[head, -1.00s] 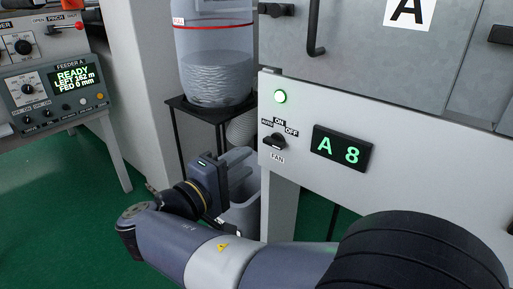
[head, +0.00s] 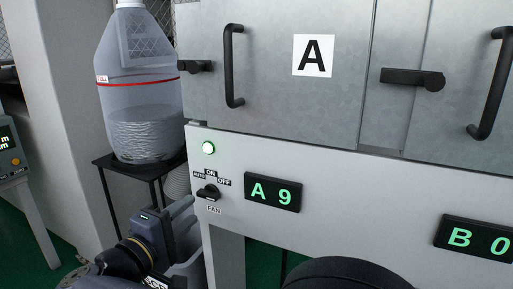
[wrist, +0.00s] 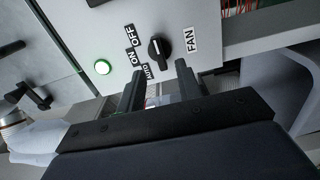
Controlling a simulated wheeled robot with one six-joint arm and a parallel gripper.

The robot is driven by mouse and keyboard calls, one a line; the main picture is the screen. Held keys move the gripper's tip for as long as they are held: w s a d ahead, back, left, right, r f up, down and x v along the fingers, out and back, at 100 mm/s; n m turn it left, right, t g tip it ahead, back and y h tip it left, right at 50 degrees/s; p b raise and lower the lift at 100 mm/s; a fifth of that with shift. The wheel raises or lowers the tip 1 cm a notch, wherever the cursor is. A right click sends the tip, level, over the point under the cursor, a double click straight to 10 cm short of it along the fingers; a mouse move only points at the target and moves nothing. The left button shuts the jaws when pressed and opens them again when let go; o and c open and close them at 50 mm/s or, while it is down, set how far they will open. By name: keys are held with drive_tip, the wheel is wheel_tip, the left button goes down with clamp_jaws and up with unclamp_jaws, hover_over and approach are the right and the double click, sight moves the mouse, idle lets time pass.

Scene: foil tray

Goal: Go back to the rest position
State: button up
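My gripper (wrist: 160,66) shows in the wrist view with its two dark fingers apart and nothing between them. It faces the white panel with the FAN knob (wrist: 158,48), and I cannot tell how far off it is. The fingertips are hard to make out there. I cannot tell for sure which label the knob points to.
A green lamp (head: 208,148) is lit on the panel. Displays read A 9 (head: 272,192) and B 0 (head: 480,240). Metal doors with black handles (head: 232,65) are above. A large jug (head: 140,90) on a black stand (head: 128,165) is at left.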

sight(205, 197)
drive_tip(key=b+x, duration=0.1)
drive_tip(key=x, duration=0.4)
drive_tip(key=shift+w+d, duration=0.15)
drive_tip(key=shift+w, duration=0.1)
drive_tip(key=shift+r, duration=0.1)
